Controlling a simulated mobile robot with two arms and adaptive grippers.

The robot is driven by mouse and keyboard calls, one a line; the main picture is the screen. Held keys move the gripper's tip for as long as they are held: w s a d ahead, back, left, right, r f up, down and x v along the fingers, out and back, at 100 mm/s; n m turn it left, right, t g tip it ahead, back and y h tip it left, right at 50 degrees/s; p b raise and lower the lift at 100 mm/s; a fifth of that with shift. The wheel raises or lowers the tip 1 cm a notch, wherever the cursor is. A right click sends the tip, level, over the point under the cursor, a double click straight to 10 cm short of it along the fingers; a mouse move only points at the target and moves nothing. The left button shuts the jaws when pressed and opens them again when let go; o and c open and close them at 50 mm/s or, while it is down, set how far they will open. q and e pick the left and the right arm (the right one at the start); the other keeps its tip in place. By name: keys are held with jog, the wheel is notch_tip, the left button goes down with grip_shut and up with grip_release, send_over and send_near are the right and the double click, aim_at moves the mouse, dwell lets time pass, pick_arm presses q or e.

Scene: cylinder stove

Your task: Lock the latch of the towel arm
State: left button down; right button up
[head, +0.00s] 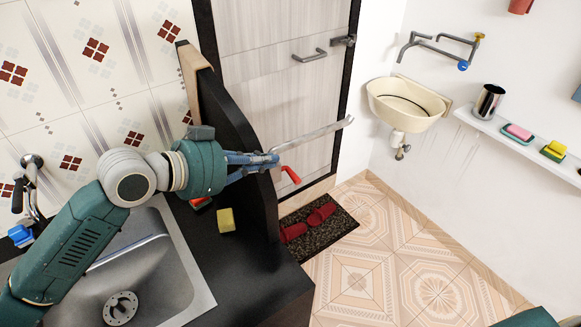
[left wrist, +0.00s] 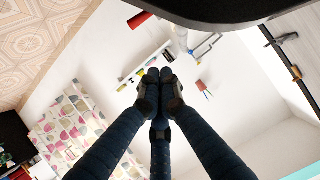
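The towel arm (head: 315,134) is a grey metal bar that sticks out to the right past the dark upright panel (head: 238,130). A red piece (head: 290,174), which looks like the latch lever, hangs below the bar's near end; a red piece (left wrist: 139,20) also shows in the left wrist view. My left gripper (head: 274,160) reaches over the panel, with its fingertips close to the bar's near end. In the left wrist view its blue fingers (left wrist: 160,75) come together at the tips, with nothing seen between them. Contact with the latch cannot be told. My right gripper is not in view.
A sink (head: 150,275) and a yellow sponge (head: 226,220) are on the dark counter left of the panel. Behind are a door (head: 285,85), a wash basin (head: 408,103) and a shelf (head: 500,128) with soaps. Red slippers (head: 321,215) lie on a mat; the tiled floor is free.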

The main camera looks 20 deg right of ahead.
pick_arm(q)
jog(key=p, duration=0.3)
send_over(291, 169)
jog(key=s, duration=0.3)
notch_tip(291, 169, down, 3)
jog(key=shift+s+d+f, duration=0.15)
jog(key=shift+f, duration=0.05)
jog(key=f, duration=0.2)
jog(key=a+f+p, duration=0.1)
jog(key=f, duration=0.1)
jog(key=shift+w+a+f, duration=0.1)
jog(key=shift+w+a, duration=0.05)
jog(key=shift+w, duration=0.05)
